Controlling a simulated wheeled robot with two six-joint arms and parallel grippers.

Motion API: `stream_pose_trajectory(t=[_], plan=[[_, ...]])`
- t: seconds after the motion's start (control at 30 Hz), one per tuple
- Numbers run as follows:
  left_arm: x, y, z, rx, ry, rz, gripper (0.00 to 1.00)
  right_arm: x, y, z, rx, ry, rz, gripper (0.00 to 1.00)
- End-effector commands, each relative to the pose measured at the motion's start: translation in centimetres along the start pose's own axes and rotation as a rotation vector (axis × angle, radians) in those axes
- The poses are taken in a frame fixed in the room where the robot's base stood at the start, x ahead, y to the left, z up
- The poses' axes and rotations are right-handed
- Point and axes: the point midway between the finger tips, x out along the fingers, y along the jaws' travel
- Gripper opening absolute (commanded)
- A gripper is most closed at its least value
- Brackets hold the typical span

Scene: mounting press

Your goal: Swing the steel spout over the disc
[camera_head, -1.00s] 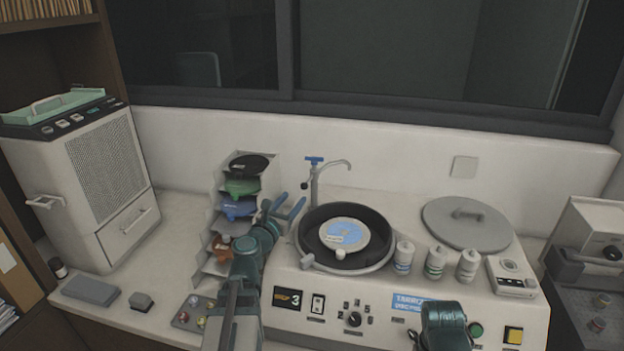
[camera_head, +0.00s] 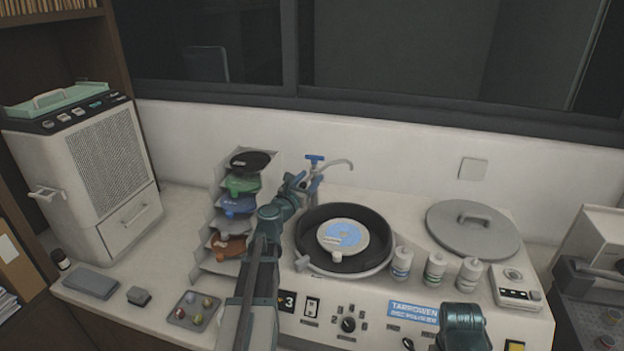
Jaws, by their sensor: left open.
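The steel spout (camera_head: 340,163) is a thin curved tube on an upright post behind the bowl, with a blue tap handle (camera_head: 314,159) on top. Its outlet points to the right, beyond the bowl's back rim. The disc (camera_head: 342,235) is pale with a blue and white face and lies in the dark round bowl (camera_head: 371,256). My left gripper (camera_head: 303,182) is open at the spout's post, below the blue handle. I cannot tell whether it touches the post. Only a teal part of my right arm shows at the bottom right; its gripper is out of view.
A rack of coloured trays (camera_head: 238,206) stands close left of my left arm. Several white bottles (camera_head: 435,270) stand right of the bowl. A grey round lid (camera_head: 472,235) lies farther right. The wall and window are behind the spout.

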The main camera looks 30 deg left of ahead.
Motion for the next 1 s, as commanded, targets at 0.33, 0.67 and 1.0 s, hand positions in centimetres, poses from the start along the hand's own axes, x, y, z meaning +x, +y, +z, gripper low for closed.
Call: stream_pose_trajectory(t=[0.33, 0.67, 1.0], plan=[[-0.02, -0.02, 0.00, 0.000, 0.000, 0.000, 0.05, 0.00, 0.00, 0.00, 0.000, 0.000, 0.000, 0.50], [0.02, -0.01, 0.01, 0.001, 0.000, 0.000, 0.00, -0.01, 0.00, 0.00, 0.000, 0.000, 0.000, 0.50], [0.07, 0.01, 0.02, 0.002, 0.000, 0.000, 0.00, -0.02, 0.00, 0.00, 0.000, 0.000, 0.000, 0.50]])
